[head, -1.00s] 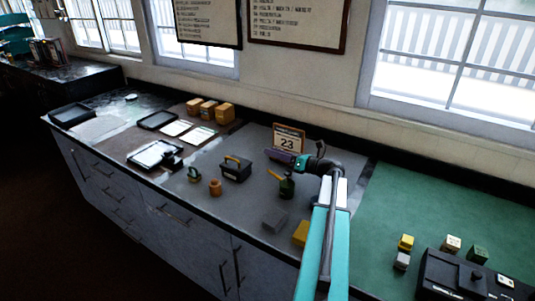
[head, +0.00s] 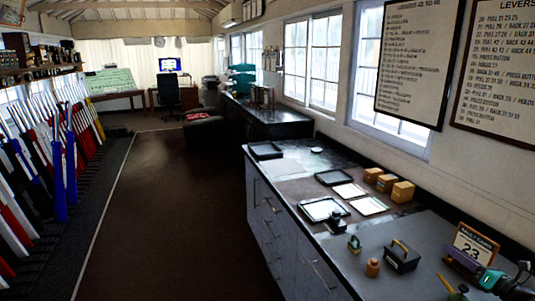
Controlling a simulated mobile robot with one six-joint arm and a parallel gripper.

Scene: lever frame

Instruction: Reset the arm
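My arm shows only in part at the lower right corner of the head view, cut off by the picture's edge. My gripper (head: 462,259), with dark purple fingers beyond a teal wrist section, points left over the grey counter (head: 385,236), just in front of the calendar (head: 474,243). It is too small and dark to tell whether the fingers are open or shut. Nothing can be made out in them.
A black box with a yellow handle (head: 402,256), an orange-brown bottle (head: 373,267) and several cartons (head: 386,182) stand on the counter. A lever row (head: 55,150) lines the left side. The dark floor (head: 180,215) between is clear.

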